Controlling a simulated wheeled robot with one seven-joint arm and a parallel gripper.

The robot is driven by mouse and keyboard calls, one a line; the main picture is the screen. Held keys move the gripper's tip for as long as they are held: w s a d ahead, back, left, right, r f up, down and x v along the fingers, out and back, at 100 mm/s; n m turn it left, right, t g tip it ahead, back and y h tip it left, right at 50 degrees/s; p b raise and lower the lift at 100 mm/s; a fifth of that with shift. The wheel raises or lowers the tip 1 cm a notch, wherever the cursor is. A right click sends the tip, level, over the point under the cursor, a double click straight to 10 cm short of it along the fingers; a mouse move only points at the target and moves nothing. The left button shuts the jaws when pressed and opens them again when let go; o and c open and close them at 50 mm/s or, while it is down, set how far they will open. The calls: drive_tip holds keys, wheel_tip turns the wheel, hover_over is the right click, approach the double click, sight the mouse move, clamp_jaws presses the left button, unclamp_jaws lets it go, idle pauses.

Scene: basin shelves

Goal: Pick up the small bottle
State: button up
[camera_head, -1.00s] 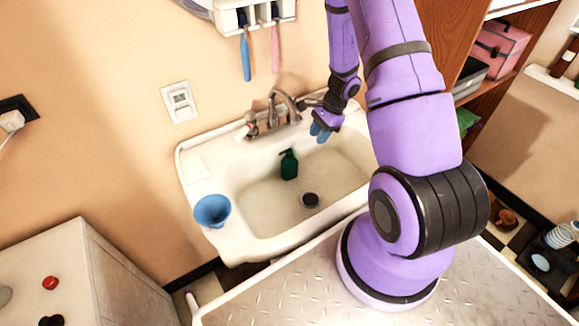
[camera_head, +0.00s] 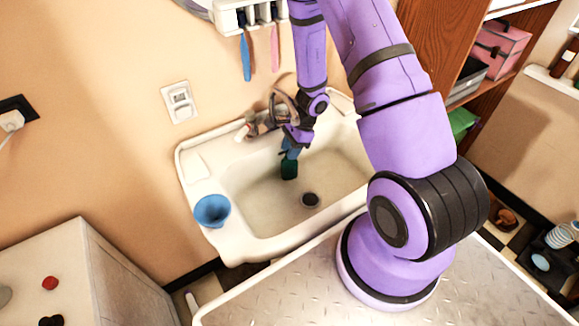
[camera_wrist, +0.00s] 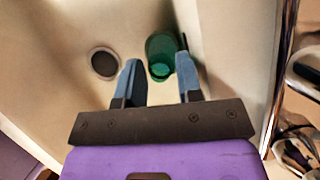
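The small bottle is dark green with a pump top and stands in the sink basin; its lower body shows in the head view (camera_head: 289,170). In the wrist view the green bottle (camera_wrist: 161,50) is seen from above, just beyond and between the fingertips. My gripper (camera_head: 290,150) is over the bottle in the head view and hides its upper part. In the wrist view my gripper (camera_wrist: 160,70) has its two blue fingers apart, with nothing clamped between them. Whether a finger touches the bottle cannot be told.
The white sink (camera_head: 255,215) surrounds the bottle, with a drain (camera_head: 310,200) nearby. The metal faucet (camera_head: 262,122) is close behind my gripper. A blue cup (camera_head: 212,210) stands on the sink's left rim. Toothbrushes (camera_head: 246,58) hang above.

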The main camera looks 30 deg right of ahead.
drive_tip(key=shift+f, duration=0.1)
clamp_jaws()
idle(0.3)
